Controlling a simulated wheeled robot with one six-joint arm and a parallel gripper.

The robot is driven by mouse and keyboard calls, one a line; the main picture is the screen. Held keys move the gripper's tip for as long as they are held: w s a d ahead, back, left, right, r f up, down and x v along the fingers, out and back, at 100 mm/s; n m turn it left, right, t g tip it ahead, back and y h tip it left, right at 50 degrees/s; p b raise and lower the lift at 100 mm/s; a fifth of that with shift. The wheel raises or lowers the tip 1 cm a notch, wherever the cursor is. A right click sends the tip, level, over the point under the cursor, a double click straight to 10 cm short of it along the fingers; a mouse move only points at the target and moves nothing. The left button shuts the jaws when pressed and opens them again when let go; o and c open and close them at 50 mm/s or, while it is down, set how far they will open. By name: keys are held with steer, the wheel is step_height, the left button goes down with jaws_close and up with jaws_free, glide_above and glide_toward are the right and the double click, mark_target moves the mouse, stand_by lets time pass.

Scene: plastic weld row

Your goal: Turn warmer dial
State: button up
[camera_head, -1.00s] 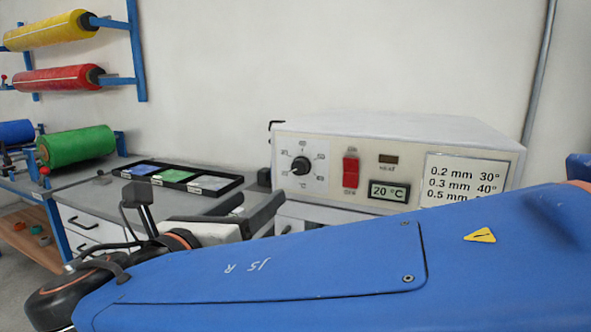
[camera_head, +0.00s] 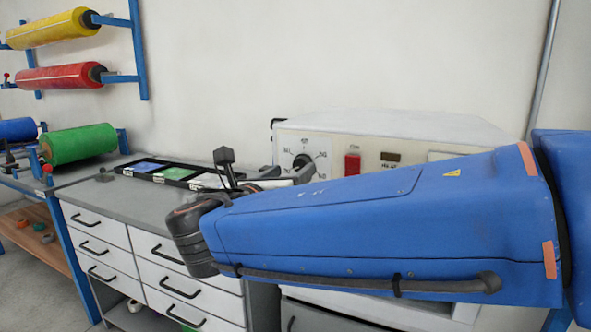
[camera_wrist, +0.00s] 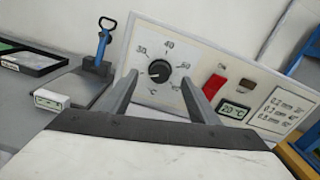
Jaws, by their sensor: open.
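The warmer (camera_head: 430,122) is a white box with a control panel against the wall. A red switch (camera_wrist: 214,86) and a display (camera_wrist: 234,110) reading 20 °C are right of the dial.
A black tray (camera_head: 123,168) with coloured samples lies on the grey bench (camera_head: 130,200). In the wrist view a blue-handled tool (camera_wrist: 102,45) stands left of the warmer, near a small white box (camera_wrist: 51,99). Coloured rolls hang on a blue rack (camera_head: 141,50) at left.

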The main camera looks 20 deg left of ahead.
mark_target(300, 166)
steer(key=shift+w+d, duration=0.1)
steer(key=shift+w, duration=1.45)
steer(key=c, duration=1)
steer(key=shift+c, duration=0.2)
steer(key=shift+m, duration=0.3)
